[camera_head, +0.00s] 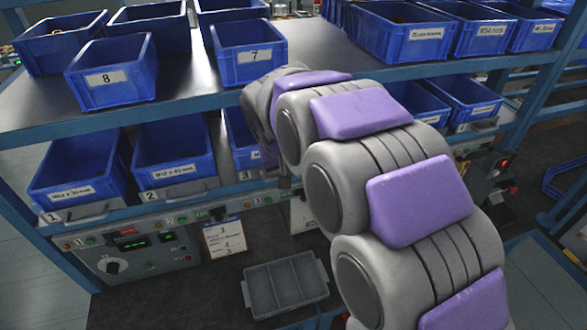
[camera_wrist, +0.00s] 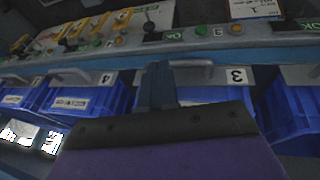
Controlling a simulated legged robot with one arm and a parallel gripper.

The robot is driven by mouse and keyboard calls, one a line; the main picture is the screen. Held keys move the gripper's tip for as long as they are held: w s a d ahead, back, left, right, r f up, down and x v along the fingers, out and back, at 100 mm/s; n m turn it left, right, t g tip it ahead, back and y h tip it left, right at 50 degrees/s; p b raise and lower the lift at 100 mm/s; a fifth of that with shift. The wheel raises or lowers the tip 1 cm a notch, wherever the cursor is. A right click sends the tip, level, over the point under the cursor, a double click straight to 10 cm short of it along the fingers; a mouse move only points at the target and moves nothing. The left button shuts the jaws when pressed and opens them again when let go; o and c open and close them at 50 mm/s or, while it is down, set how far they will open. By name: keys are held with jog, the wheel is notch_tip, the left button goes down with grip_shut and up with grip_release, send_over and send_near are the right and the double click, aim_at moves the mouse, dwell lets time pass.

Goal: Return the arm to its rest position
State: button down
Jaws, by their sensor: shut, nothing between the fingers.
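My arm, grey with purple panels, reaches from the lower right of the head view to the lower shelf. My gripper shows in the wrist view as two dark fingers (camera_wrist: 157,82) pressed together, with nothing between them. In that view the fingers overlap the front of the blue bin 3 (camera_wrist: 203,95), near its handle; I cannot tell whether they touch it. In the head view bin 3 (camera_head: 240,140) is partly hidden behind my arm, and the gripper is mostly hidden too.
Blue bins 1 (camera_head: 75,170) and 2 (camera_head: 172,152) stand on the lower shelf. Bins 8 (camera_head: 110,75) and 7 (camera_head: 250,53) stand on the upper shelf. A control panel (camera_head: 135,247) lies below. A grey tray (camera_head: 285,287) rests on the dark surface.

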jog(key=s+d+m+g, duration=0.1)
jog(key=s+d, duration=0.4)
jog(key=s, duration=0.2)
jog(key=s+d+g, duration=0.2)
jog(key=s+d, duration=0.3)
jog(key=s, duration=0.3)
jog(key=s+d+f+m+g, duration=0.1)
jog(key=s+f, duration=0.1)
jog(key=s, duration=0.9)
jog(key=s+d+f+g+y, duration=0.1)
jog(key=s+d+f+g, duration=0.1)
jog(key=s, duration=1)
jog(key=shift+m+y+b, duration=0.3)
jog(key=shift+m+b, duration=0.05)
jog(key=shift+m, duration=0.05)
jog(key=shift+a+f, duration=0.1)
jog(key=shift+a, duration=0.05)
